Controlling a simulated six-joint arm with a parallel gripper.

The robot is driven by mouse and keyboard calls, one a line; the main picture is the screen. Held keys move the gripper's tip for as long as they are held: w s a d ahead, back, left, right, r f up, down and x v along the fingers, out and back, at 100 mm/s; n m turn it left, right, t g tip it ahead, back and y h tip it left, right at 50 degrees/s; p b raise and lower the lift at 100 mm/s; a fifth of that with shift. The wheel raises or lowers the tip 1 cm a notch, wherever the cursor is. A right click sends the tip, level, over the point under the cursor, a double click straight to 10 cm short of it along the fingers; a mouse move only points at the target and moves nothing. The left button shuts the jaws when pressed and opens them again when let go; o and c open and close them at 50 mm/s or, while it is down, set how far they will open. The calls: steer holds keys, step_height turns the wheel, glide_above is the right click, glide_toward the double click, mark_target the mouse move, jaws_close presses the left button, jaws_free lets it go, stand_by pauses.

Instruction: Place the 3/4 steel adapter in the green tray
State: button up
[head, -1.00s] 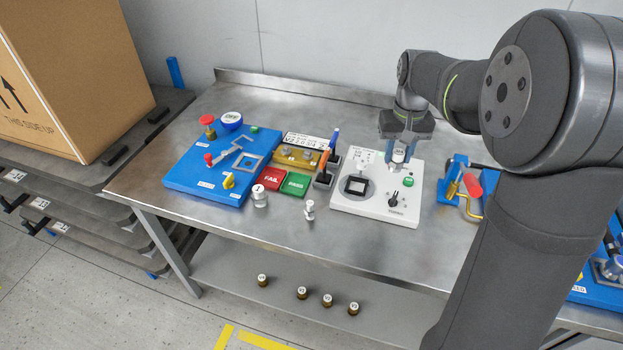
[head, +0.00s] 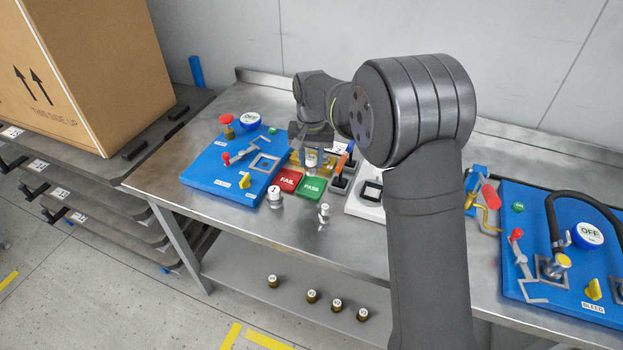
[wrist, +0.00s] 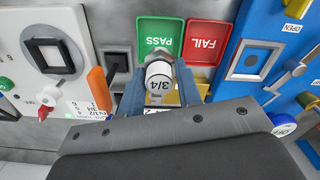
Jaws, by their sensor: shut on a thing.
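My gripper (head: 311,160) is shut on the 3/4 steel adapter (wrist: 159,78), a silver fitting with a white cap that reads 3/4. In the head view the adapter also shows as a white cap between the blue fingers. In the wrist view the fingers stand on either side of it. The green tray (head: 311,189), marked PASS, lies just in front of the gripper in the head view. It also shows in the wrist view (wrist: 158,35), above the adapter in the picture. The adapter's height above the table is hard to tell.
The red FAIL tray (head: 286,181) adjoins the green tray. Two silver fittings (head: 275,197) (head: 323,213) stand on the table in front. A blue station panel (head: 205,181) lies left, a white station (head: 357,207) right. Several brass fittings stand on the lower shelf (head: 250,278).

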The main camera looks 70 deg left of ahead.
mark_target(312, 175)
steer(key=shift+f, duration=3.05)
steer(key=shift+f, duration=0.1)
steer(key=o, duration=1.1)
step_height(312, 175, up, 12)
steer(key=shift+r, duration=0.1)
